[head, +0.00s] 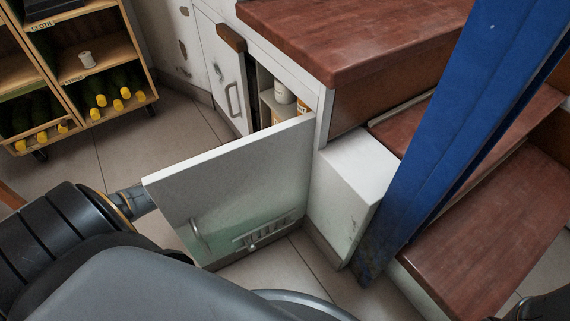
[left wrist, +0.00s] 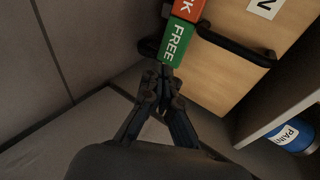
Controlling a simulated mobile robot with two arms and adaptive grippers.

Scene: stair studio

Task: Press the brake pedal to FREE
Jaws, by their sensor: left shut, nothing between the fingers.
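The brake pedal shows only in the left wrist view, at the top. Its green part marked FREE (left wrist: 178,43) is nearest my gripper, and its red part (left wrist: 188,8) lies beyond, cut by the frame edge. My left gripper (left wrist: 163,82) is shut and empty, its tips at the near edge of the green part. I cannot tell whether they touch it. In the head view my left arm comes in from the left and its gripper is hidden behind an open white door.
The white cabinet door (head: 240,180) stands open across the left arm's space. A wooden panel (left wrist: 245,55) with a black bar is beside the pedal, and a blue paint can (left wrist: 292,136) is at right. A blue post (head: 450,130) and red-brown steps (head: 490,225) stand right.

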